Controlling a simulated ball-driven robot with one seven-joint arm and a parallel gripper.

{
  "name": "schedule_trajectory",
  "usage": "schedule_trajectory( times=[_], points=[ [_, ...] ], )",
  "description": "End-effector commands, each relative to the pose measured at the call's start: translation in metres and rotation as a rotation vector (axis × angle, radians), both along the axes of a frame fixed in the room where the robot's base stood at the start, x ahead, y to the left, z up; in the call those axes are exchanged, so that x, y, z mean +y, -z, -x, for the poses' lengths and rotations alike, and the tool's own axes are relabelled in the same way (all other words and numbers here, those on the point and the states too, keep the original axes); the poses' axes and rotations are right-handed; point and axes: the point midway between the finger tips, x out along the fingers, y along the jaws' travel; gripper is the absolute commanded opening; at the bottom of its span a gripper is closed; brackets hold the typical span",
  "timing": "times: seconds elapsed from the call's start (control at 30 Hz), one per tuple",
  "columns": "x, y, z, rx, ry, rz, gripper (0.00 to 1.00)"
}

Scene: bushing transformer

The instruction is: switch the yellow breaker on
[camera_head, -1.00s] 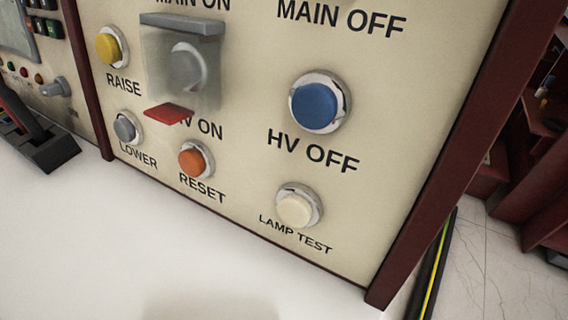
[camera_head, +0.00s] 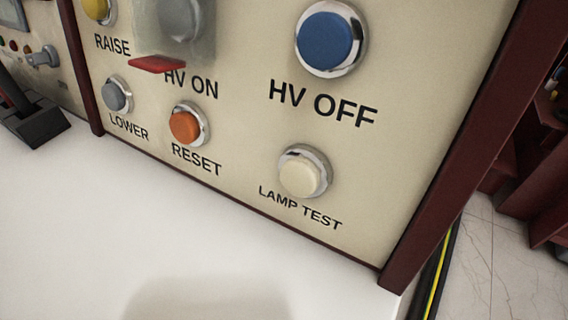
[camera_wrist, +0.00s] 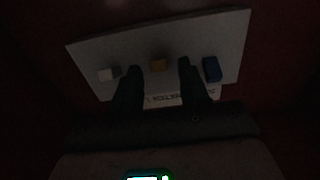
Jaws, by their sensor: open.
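In the dark wrist view, a tilted light plate (camera_wrist: 185,35) carries three small blocks in a row. The middle one is orange-yellow and appears to be the yellow breaker (camera_wrist: 158,64). A pale breaker (camera_wrist: 108,74) is at its left and a blue breaker (camera_wrist: 211,69) at its right. My gripper (camera_wrist: 159,66) is open, with one dark finger on each side of the yellow breaker in the picture. The gap in depth between fingers and breaker cannot be judged. Which way the yellow breaker is set is too dark to tell. The gripper is not in the head view.
The head view shows a cream panel (camera_head: 250,165) with a blue HV OFF button (camera_head: 325,40), an orange RESET button (camera_head: 185,127) and a LAMP TEST button (camera_head: 299,177). A white desk surface (camera_head: 90,240) lies below. Dark red walls surround the plate in the wrist view.

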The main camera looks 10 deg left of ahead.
Motion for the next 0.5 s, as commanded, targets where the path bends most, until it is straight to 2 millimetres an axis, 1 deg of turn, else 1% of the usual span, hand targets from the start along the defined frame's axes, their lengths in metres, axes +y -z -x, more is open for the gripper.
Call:
schedule_trajectory(
  times=[0.07, 0.5],
  points=[
    [-0.0001, -0.0001, 0.0001, 0.000, 0.000, 0.000, 0.45],
    [-0.0001, 0.0001, 0.0004, 0.000, 0.000, 0.000, 0.04]
  ],
)
